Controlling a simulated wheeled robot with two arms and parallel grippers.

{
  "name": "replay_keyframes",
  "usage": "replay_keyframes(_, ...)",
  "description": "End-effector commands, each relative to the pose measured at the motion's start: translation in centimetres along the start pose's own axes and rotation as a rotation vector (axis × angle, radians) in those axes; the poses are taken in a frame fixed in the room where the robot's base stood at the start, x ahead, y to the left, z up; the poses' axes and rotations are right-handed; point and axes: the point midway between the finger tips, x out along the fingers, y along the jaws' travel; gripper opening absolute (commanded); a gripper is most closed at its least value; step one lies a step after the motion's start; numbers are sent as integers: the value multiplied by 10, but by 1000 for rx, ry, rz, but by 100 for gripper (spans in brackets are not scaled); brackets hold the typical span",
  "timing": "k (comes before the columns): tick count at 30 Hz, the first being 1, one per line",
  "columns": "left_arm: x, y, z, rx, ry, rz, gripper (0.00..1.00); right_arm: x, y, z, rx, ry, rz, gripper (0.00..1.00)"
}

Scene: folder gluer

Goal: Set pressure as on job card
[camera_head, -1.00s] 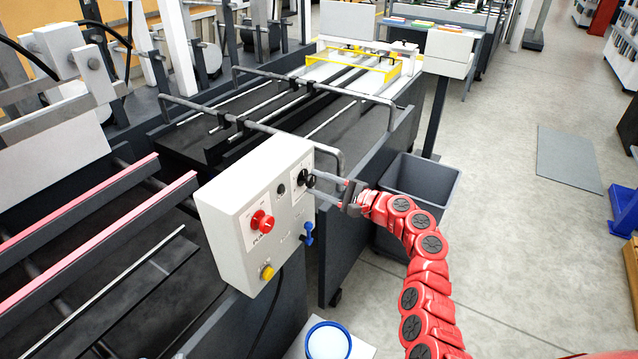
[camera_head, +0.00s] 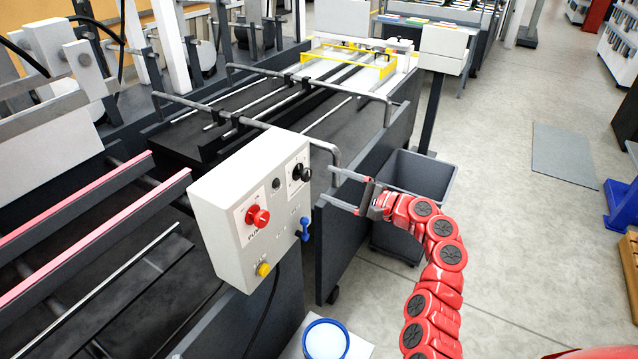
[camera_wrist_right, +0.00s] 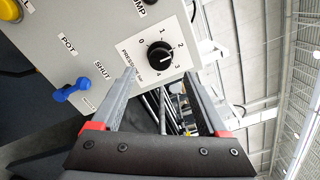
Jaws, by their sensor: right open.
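The pressure knob (camera_head: 301,173) is black on a white dial plate on the grey-white control box (camera_head: 225,240). In the right wrist view the knob (camera_wrist_right: 160,56) sits on a dial marked 0 to 4 with small print beside it. I cannot surely read its pointer. My right gripper (camera_head: 343,190) is open and empty, to the right of the box and apart from the knob. In the wrist view its two fingers (camera_wrist_right: 160,80) reach toward the knob, which shows beyond and between their tips. My left gripper is not in view. No readable job card shows.
The box also carries a red knob (camera_head: 257,216), a yellow button (camera_head: 263,270) and a blue lever (camera_head: 305,229). A bent grey rail (camera_head: 333,155) runs just behind the box. A grey bin (camera_head: 420,175) stands behind my right arm. Open floor lies to the right.

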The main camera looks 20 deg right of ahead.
Motion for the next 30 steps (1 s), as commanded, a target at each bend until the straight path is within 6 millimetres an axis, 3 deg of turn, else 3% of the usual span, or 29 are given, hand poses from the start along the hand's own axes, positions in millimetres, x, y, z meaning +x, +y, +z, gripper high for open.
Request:
replay_keyframes(6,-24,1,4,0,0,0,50,-61,3,-4,-4,7,-5,77)
replay_keyframes(13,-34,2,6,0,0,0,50,-104,2,-2,-1,1,-1,77)
replay_keyframes(19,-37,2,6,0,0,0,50,-117,0,0,-2,1,-2,77)
replay_keyframes(30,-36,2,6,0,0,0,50,-117,0,0,-1,-1,0,77)
